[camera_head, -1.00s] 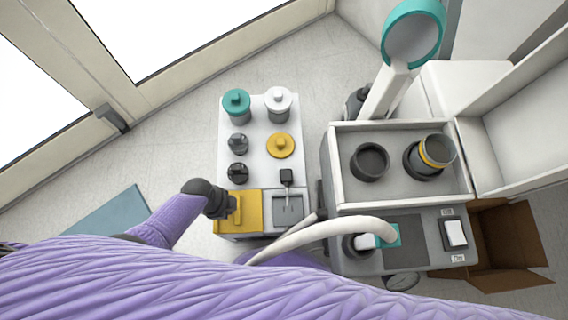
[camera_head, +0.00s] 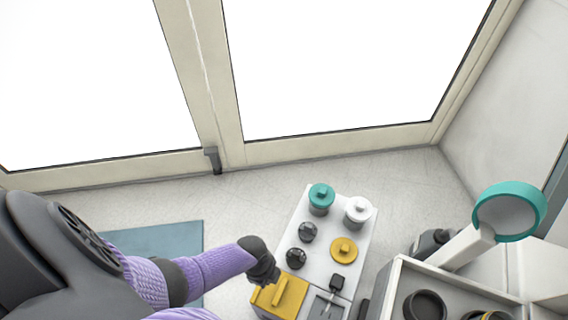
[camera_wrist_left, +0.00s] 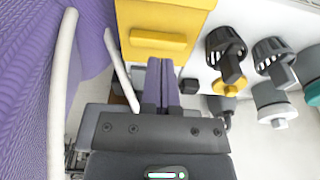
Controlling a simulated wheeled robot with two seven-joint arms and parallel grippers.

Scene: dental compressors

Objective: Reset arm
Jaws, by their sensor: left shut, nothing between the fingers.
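In the left wrist view my left gripper (camera_wrist_left: 165,85) is shut with nothing between its fingers. Its fingertips lie just below the yellow box (camera_wrist_left: 165,22) with a raised handle, seemingly apart from it. In the head view the same yellow box (camera_head: 280,296) sits at the near end of a white tray. I cannot make out gripper fingers there. My right gripper is in neither current view.
The white tray (camera_head: 333,215) holds a teal-capped jar (camera_head: 321,197), a white-capped jar (camera_head: 357,210), a yellow cap (camera_head: 343,249) and two dark knobs. A grey unit (camera_head: 388,283) and a teal-rimmed round head (camera_head: 510,211) stand at right. The floor behind is clear up to the windows.

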